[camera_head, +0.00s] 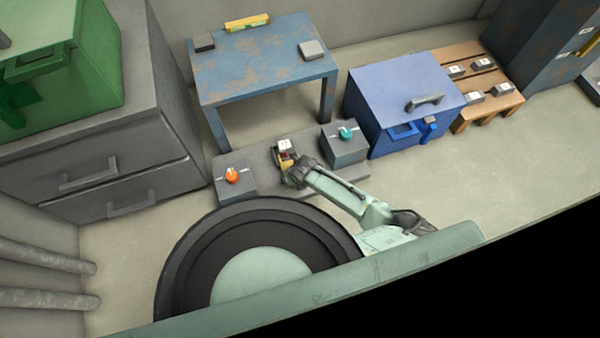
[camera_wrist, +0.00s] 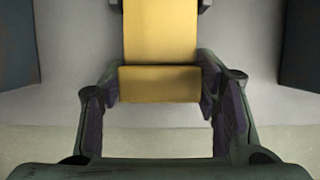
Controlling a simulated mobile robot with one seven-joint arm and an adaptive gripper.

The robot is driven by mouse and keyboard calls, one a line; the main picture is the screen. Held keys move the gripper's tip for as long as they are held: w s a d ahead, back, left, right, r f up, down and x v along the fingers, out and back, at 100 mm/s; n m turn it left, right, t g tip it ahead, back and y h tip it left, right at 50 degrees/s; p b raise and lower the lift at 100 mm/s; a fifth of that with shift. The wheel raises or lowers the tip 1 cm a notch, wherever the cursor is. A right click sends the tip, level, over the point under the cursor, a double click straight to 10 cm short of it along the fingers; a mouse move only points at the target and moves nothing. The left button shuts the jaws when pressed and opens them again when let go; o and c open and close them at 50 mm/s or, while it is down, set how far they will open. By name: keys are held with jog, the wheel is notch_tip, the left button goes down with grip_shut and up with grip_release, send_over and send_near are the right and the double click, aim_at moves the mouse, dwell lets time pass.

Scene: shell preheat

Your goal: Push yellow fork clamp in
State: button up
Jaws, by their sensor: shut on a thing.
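The yellow fork clamp (camera_head: 284,161) is on the low grey fixture, between the orange knob and the teal knob. In the wrist view the clamp (camera_wrist: 160,83) is a flat yellow piece that runs away from me, with a block-like near end. My gripper (camera_head: 290,172) reaches it from the front right in the head view. In the wrist view my gripper's fingers (camera_wrist: 160,103) stand on both sides of the near end, shut on it. The clamp's far end is out of the wrist view.
The fixture's grey base (camera_head: 262,160) carries an orange knob (camera_head: 232,175) on the left and a teal knob (camera_head: 346,132) on the right. A worn blue table (camera_head: 262,70) stands behind. A blue box (camera_head: 390,85) and a wooden pallet (camera_head: 470,70) are at right. Floor is clear at right.

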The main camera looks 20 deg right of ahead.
jog(key=shift+w, duration=0.25)
jog(key=o, duration=1.7)
jog(key=shift+s, duration=0.1)
jog(key=v, duration=1.2)
